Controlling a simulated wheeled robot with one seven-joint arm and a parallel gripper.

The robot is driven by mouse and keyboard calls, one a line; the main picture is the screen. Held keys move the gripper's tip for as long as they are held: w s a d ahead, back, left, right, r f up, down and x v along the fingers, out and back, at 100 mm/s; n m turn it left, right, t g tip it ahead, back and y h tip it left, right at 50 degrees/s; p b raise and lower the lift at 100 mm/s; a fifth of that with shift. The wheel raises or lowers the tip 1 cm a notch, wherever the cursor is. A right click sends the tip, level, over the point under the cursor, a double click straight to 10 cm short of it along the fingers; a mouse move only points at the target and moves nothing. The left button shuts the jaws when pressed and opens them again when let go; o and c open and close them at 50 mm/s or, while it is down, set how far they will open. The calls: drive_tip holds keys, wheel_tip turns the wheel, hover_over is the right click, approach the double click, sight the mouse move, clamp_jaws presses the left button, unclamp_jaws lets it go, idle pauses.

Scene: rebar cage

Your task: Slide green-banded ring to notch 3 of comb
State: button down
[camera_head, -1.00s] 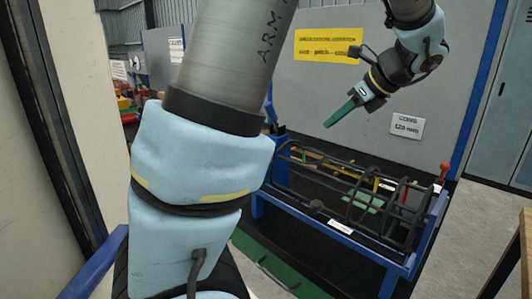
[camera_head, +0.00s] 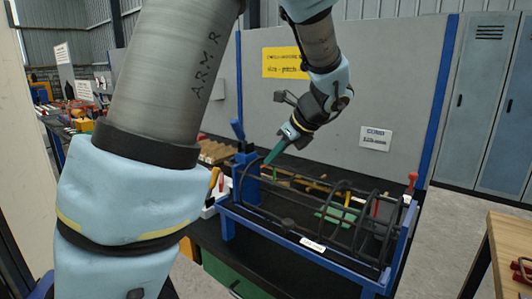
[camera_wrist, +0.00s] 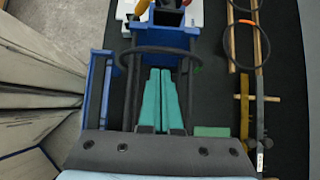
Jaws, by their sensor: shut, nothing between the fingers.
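My gripper (camera_head: 268,160) has teal fingers that are shut and empty. It points down at the left end of the rebar cage (camera_head: 300,236), a dark bar frame in a blue stand. In the wrist view the fingertips (camera_wrist: 160,70) are just short of a dark ring (camera_wrist: 155,49) around the cage bars; contact cannot be told. A small green patch at the ring's right end may be its band. More dark rings (camera_head: 345,215) stand toward the cage's right end. I cannot make out the comb or its notches.
A blue post (camera_head: 240,150) stands at the cage's left end, and a red-topped post (camera_head: 412,182) at its right. A white bin with tools (camera_head: 212,195) is left of the cage. Air above the cage's right is clear.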

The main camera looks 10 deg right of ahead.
sight(259, 161)
drive_tip(key=shift+w+a+f, duration=0.2)
drive_tip(key=shift+w+a, duration=0.55)
drive_tip(key=shift+w, duration=0.05)
drive_tip(key=shift+a+p, duration=0.1)
drive_tip(key=shift+p, duration=0.25)
drive_tip(key=shift+w+a+f, duration=0.1)
drive_tip(key=shift+w+a, duration=0.2)
drive_tip(key=shift+w, duration=0.1)
drive_tip(key=shift+d+p, duration=0.1)
drive_tip(key=shift+p, duration=0.25)
